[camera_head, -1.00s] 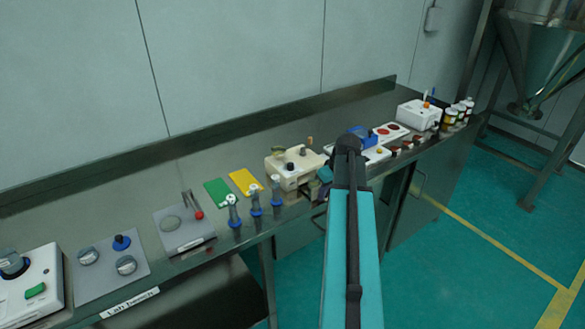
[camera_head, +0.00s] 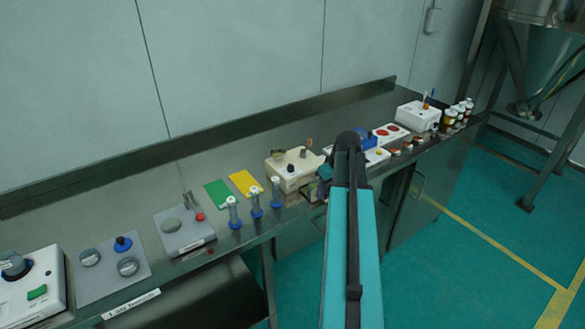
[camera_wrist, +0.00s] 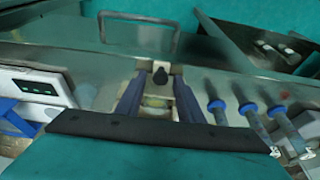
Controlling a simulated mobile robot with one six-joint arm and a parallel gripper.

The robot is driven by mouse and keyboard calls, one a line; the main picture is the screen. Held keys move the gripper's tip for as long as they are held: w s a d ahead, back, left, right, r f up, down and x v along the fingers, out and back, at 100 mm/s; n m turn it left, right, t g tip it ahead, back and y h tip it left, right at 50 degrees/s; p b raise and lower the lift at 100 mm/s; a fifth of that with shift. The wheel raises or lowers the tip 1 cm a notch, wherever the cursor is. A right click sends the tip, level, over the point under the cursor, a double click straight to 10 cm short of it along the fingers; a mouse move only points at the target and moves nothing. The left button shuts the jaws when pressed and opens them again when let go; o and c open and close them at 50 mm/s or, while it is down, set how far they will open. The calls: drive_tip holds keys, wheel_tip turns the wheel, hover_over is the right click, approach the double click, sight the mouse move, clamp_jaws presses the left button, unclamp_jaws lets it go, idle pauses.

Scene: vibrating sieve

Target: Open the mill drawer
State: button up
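The mill (camera_head: 283,178) is a cream box on the bench in the head view, with an olive bowl and knobs on top. My gripper (camera_wrist: 159,82) is at its right front corner; in the head view my wrist partly covers that side. In the wrist view two blue-purple fingers stand apart, one on each side of a cream part with a black knob (camera_wrist: 153,77). The knob lies between the fingertips; I cannot tell whether they touch it. The drawer's outline is not clear, and I cannot tell how far out it is.
Blue-based vials (camera_head: 256,203) stand close to the left of the mill. Green (camera_head: 217,193) and yellow (camera_head: 245,183) cards lie behind them. A white device (camera_head: 376,156) and small dishes are to the right. The cabinet handle (camera_wrist: 140,17) and open floor are beyond the bench's front edge.

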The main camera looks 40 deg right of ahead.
drive_tip(key=shift+r+p, duration=1.6)
drive_tip(key=shift+r, duration=1.5)
drive_tip(key=shift+f, duration=0.1)
